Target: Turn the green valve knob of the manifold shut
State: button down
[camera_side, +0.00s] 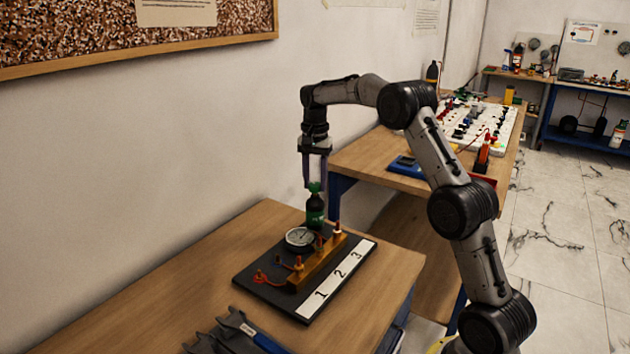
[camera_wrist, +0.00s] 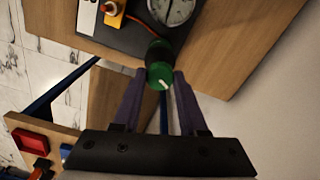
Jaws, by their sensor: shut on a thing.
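The green valve knob (camera_side: 315,188) tops a dark green upright body (camera_side: 315,210) at the back corner of the manifold's black board (camera_side: 262,272). My gripper (camera_side: 315,180) points straight down over it, its fingertips at the knob. In the wrist view the green knob (camera_wrist: 160,75) shows a white pointer mark on its top and sits between the two fingertips (camera_wrist: 161,76). The gripper is shut on the knob. The brass manifold block (camera_side: 318,262) runs beside the dial gauge (camera_side: 299,237), which also shows in the wrist view (camera_wrist: 178,8).
A white strip numbered 1, 2, 3 (camera_side: 337,280) lies along the board's right edge. Blue-handled tools (camera_side: 240,332) lie at the table's front. The wooden table (camera_side: 160,290) is clear left of the board. Another table behind holds a white board with several coloured parts (camera_side: 480,125).

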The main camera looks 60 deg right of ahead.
aim_at(315, 184)
jog(key=m, duration=0.6)
jog(key=shift+r, duration=0.1)
jog(key=m, duration=0.6)
jog(key=shift+m, duration=0.3)
dwell(0.3)
jog(key=shift+c, duration=2.2)
grip_release()
notch_tip(315, 184, up, 14)
